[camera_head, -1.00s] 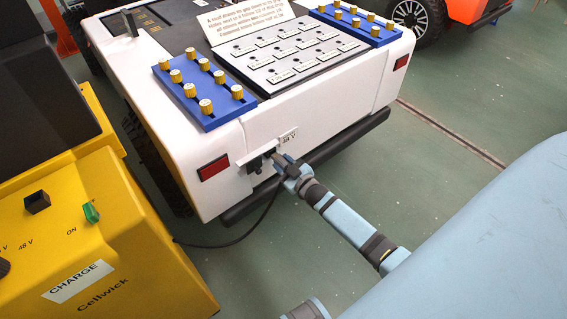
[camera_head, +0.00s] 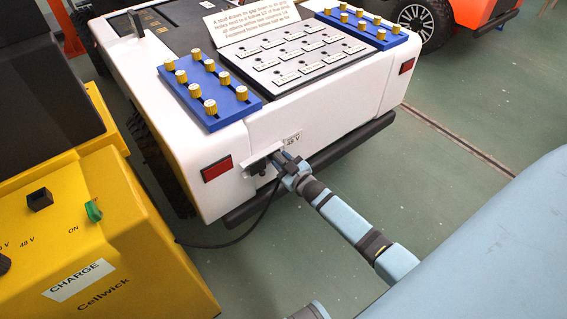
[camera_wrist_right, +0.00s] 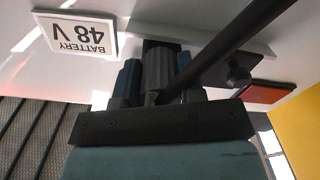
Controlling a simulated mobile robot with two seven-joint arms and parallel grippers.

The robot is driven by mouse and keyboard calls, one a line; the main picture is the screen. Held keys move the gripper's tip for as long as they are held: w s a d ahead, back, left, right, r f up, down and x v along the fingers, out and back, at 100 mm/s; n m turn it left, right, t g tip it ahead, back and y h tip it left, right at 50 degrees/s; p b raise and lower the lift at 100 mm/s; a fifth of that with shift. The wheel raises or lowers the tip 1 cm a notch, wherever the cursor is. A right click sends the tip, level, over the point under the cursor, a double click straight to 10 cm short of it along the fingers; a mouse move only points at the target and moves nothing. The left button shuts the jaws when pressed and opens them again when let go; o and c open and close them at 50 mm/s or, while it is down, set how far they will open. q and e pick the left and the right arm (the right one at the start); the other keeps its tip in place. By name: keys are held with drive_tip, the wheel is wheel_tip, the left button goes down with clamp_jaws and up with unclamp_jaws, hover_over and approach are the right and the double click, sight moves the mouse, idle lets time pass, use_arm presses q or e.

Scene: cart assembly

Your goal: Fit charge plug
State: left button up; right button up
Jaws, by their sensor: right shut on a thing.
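The white cart (camera_head: 330,125) has a socket on its near end, beside a "BATTERY 48 V" label (camera_wrist_right: 75,35). My right gripper (camera_head: 284,164) is at this socket. In the wrist view its fingers (camera_wrist_right: 158,82) are shut on the grey ribbed charge plug (camera_wrist_right: 157,72). The plug points at the dark socket opening (camera_wrist_right: 158,45), with its front end at or in it; how deep it sits is hidden. The black cable (camera_head: 262,212) runs from the plug toward the yellow charger (camera_head: 130,225). My left gripper is not in view.
A dark bumper (camera_head: 340,150) runs below the socket. Blue racks with yellow knobs (camera_head: 207,88) sit on top of the cart. Green floor (camera_head: 465,125) is clear at right.

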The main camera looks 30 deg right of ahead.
drive_tip(key=shift+w+r, duration=0.1)
drive_tip(key=o, duration=1)
